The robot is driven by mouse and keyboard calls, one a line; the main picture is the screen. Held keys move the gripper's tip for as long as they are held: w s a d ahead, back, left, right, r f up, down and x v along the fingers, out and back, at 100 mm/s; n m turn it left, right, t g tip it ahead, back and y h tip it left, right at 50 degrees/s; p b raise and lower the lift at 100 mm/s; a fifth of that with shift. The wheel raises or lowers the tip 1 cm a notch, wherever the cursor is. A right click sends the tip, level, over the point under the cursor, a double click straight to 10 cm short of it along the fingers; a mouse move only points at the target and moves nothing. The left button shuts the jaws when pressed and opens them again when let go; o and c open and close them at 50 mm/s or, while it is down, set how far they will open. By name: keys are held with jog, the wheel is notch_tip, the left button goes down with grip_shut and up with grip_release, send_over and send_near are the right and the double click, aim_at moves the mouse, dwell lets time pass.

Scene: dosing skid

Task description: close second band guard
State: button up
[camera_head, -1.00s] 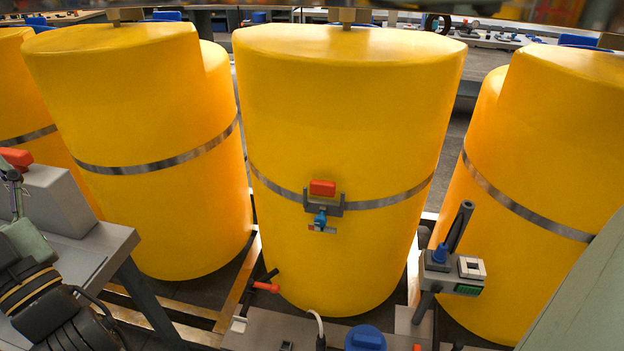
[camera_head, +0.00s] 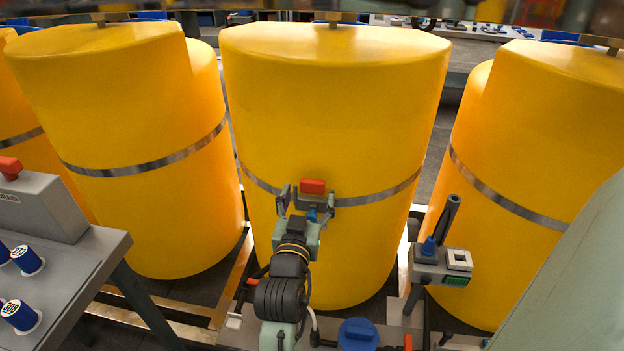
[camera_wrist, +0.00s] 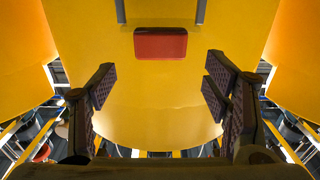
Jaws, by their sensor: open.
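The guard is a red block (camera_head: 313,186) on a grey bracket, at the metal band (camera_head: 380,196) of the middle yellow tank (camera_head: 335,95). In the wrist view the red block (camera_wrist: 161,43) lies above centre, beyond the fingertips, with grey uprights at the top edge on both sides. My gripper (camera_head: 308,195) is in front of the bracket, its open fingers spread left and right of the red block. In the wrist view my gripper (camera_wrist: 158,80) has nothing between its fingers. A blue part (camera_head: 312,214) below the red block is mostly hidden by my gripper. Contact cannot be told.
Yellow banded tanks stand on the left (camera_head: 120,120) and right (camera_head: 540,130). A grey clamp-like device (camera_head: 440,265) with a dark handle stands to the lower right. A grey bench (camera_head: 70,265) with blue knobs is at the left. A blue round cap (camera_head: 358,333) is low in front.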

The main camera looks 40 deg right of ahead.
aim_at(312, 183)
jog(key=p+x, duration=0.1)
jog(key=x, duration=0.5)
jog(key=shift+w+d+r, duration=0.1)
jog(key=shift+w+d, duration=0.05)
grip_shut()
dwell(0.8)
